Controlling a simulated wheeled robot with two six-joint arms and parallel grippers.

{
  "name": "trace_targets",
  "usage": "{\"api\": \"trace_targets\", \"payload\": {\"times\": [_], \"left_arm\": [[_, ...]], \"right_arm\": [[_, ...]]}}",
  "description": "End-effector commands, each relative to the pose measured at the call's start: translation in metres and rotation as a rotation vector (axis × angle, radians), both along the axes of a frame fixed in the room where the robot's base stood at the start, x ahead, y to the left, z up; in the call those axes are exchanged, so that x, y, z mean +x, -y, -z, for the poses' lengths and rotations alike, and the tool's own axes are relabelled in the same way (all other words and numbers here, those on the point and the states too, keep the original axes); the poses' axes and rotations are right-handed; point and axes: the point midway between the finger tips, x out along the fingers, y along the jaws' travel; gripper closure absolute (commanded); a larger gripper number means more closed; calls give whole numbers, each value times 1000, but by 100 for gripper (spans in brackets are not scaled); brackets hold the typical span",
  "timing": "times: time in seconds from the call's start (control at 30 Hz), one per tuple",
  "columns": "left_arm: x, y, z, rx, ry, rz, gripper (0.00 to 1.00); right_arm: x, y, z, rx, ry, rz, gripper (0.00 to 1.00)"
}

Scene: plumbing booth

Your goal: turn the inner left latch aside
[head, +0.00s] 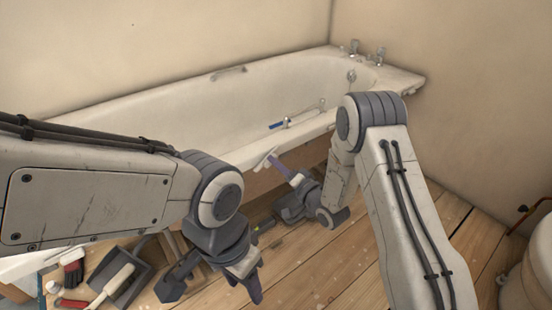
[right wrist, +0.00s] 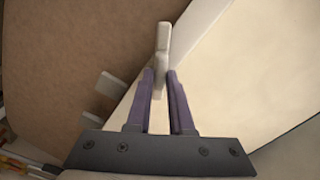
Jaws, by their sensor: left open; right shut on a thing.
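My right gripper (head: 282,168) is at the side of the bath, just below its rim. In the right wrist view my right gripper (right wrist: 160,85) has its purple fingers closed around a narrow pale latch (right wrist: 162,42). The latch stands along the finger direction, at the border between a brown panel (right wrist: 60,60) and a pale surface. Its pale end (head: 264,159) also shows in the head view. Two other small pale pieces (right wrist: 110,85) stick out over the brown panel. My left gripper (head: 250,285) is low above the floor, open and empty.
The white bath (head: 190,125) runs along the wall, with taps (head: 365,50) at its far end. A dustpan (head: 125,275) and brushes lie at the lower left. A pale round container (head: 530,265) stands at the right. Floorboards between are mostly clear.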

Motion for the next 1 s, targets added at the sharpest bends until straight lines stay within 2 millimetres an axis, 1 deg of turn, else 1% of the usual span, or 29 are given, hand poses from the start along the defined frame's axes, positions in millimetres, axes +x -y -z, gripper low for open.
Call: {"api": "trace_targets", "payload": {"times": [0.03, 0.4, 0.7, 1.0], "left_arm": [[0, 0, -8, 0, 0, 0, 50], [0, 0, -29, 0, 0, 0, 50], [0, 0, -38, 0, 0, 0, 50], [0, 0, -39, 0, 0, 0, 50]], "right_arm": [[-2, 0, -1, 35, -34, -2, 100], [-2, 1, 2, 276, -208, -1, 100], [-2, 1, 4, 386, -288, -1, 100], [-2, 1, 5, 416, -310, -1, 100]]}}
